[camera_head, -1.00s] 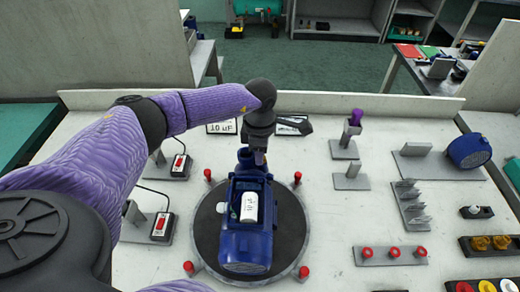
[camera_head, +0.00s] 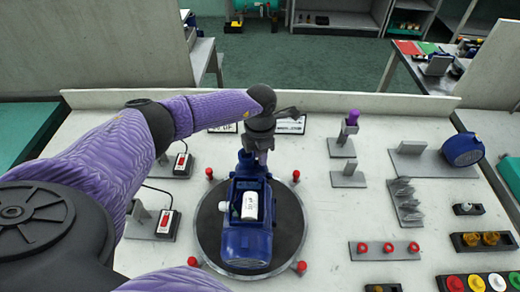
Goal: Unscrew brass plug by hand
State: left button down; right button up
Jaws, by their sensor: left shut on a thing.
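A blue pump (camera_head: 247,240) with a white cylinder (camera_head: 250,205) in its open top lies on a round dark turntable (camera_head: 291,222) with red knobs around its rim. My left gripper (camera_head: 262,150) points down at the far end of the pump, over its blue port. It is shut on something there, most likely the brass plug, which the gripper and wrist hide. My right gripper is not in view.
Two cards (camera_head: 291,125) lie behind the pump. Two red-switch boxes (camera_head: 168,222) stand at left. At right are a holder with a purple-topped item (camera_head: 352,119), a blue round part (camera_head: 463,149), red knobs on a plate (camera_head: 388,248) and trays of coloured caps (camera_head: 477,284).

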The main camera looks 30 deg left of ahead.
pick_arm(q)
jog(key=shift+s+r+n+p, duration=0.15)
jog(key=shift+n+p, duration=0.45)
jog(key=shift+n, duration=0.8)
jog(key=shift+f, duration=0.3)
jog(key=c, duration=0.8)
grip_release()
jog(key=shift+d, duration=0.1)
jog(key=shift+o, duration=1)
jog(key=shift+r, duration=0.1)
